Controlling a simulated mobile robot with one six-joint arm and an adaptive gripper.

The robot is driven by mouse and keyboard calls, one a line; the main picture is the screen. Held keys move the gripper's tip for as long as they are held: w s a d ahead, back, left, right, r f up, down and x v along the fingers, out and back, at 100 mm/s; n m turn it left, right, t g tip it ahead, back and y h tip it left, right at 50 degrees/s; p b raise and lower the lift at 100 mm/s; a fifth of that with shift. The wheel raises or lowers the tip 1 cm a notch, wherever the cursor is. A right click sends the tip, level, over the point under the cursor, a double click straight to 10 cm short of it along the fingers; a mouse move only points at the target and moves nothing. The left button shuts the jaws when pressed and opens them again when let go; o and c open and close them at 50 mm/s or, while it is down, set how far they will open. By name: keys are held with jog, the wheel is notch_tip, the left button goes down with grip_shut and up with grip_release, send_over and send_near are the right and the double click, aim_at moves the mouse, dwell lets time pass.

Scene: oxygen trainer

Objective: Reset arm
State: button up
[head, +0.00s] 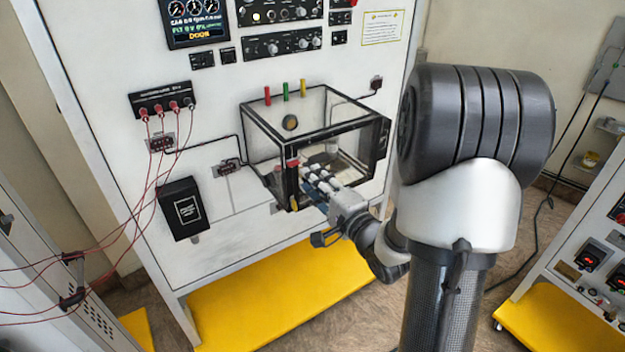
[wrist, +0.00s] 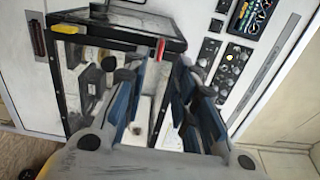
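My gripper (head: 318,188) is at the front of a clear box with black edges (head: 318,128), which is mounted on the white panel. In the head view its fingers overlap the lower front of the box; I cannot tell whether they touch it or reach inside. In the wrist view my gripper (wrist: 158,78) has its two blue-padded fingers apart, with nothing held between them. A red piece (head: 293,162) on the box's front edge is close to the fingers. It also shows just beyond the fingertips in the wrist view (wrist: 160,48).
A black box (head: 183,208) hangs at lower left, and red cables (head: 160,180) droop on the left. A yellow base (head: 285,295) juts out below the panel. Another cabinet (head: 590,250) stands at right.

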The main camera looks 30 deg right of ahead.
jog(key=s+a+f+n+g+b, duration=0.2)
jog(key=s+a+n, duration=0.4)
jog(key=s, duration=0.3)
jog(key=s+a+f+n+g+b, duration=0.2)
jog(key=s+a+n+g+b, duration=0.2)
jog(key=s, duration=0.5)
jog(key=s+a+f+n+g+b, duration=0.2)
jog(key=s+a+n+g+b, duration=0.1)
jog(key=s+a+n+g, duration=0.4)
jog(key=shift+s+a+f+n+h, duration=0.3)
jog(key=shift+s+a+f+n, duration=0.1)
jog(key=shift+s, duration=0.55)
jog(key=shift+d, duration=0.1)
